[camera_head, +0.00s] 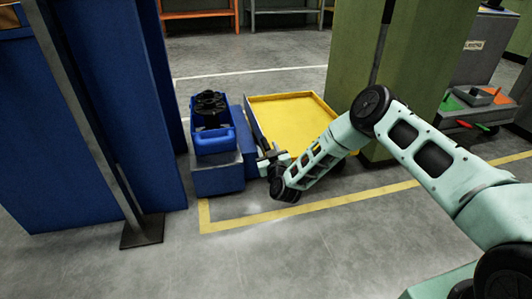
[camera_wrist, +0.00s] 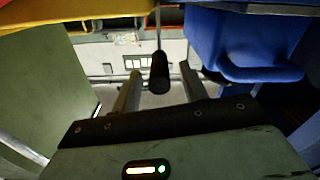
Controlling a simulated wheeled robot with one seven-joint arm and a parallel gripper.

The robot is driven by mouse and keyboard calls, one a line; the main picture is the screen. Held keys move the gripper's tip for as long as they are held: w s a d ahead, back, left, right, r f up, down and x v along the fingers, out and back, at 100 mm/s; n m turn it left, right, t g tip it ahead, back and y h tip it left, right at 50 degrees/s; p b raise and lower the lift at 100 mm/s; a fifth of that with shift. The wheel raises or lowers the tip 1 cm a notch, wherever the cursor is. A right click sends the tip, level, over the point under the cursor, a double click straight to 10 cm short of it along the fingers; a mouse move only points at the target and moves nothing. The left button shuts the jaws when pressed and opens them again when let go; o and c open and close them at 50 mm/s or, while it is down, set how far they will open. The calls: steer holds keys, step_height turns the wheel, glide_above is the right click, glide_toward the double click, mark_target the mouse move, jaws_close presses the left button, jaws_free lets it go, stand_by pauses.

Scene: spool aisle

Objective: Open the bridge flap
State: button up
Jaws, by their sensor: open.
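A yellow platform (camera_head: 292,118) with a raised rim stands in the middle of the head view. A narrow dark upright panel (camera_head: 252,126) runs along its left side; it looks like the bridge flap, though I cannot be sure. My gripper (camera_head: 268,160) is at the near end of this panel. In the wrist view my gripper (camera_wrist: 160,90) is open, with one finger on each side of a dark rounded handle (camera_wrist: 159,73) on a thin rod. Whether the fingers touch the handle I cannot tell.
A blue bin (camera_head: 213,135) with a dark spool stands on a blue-grey base left of the gripper; the bin also shows in the wrist view (camera_wrist: 225,45). A green column (camera_head: 400,55) stands right of the platform. A grey post (camera_head: 95,130) is at left. Near floor is clear.

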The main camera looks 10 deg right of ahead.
steer(key=shift+w+b, duration=0.5)
steer(key=shift+w, duration=0.9)
jaws_close()
